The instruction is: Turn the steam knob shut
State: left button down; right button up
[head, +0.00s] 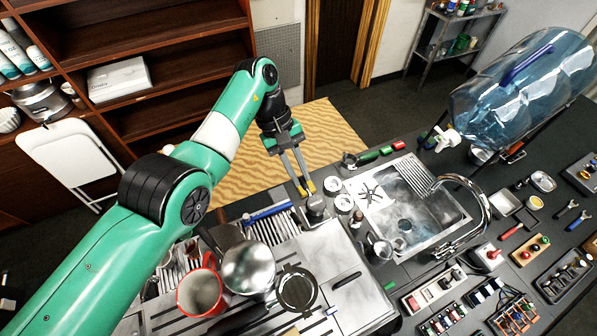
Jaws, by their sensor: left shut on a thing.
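My left arm reaches in from the left. My left gripper (306,189) points down at the back edge of the brewer (345,262), with its yellow-tipped fingers close together. It is shut on the dark, round-topped steam knob (316,206), which stands at the brewer's back right corner beside the sink. The fingers hide part of the knob, and how far it is turned cannot be told. My right gripper is not in view.
A red mug (202,292) and a steel pitcher (248,267) stand on the brewer. Tools and small parts crowd the counter at right.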

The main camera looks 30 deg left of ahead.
pick_arm(q)
jog(key=shift+d, duration=0.1)
dwell(0.4)
jog(key=c, duration=0.8)
grip_release()
jog(key=shift+c, duration=0.2)
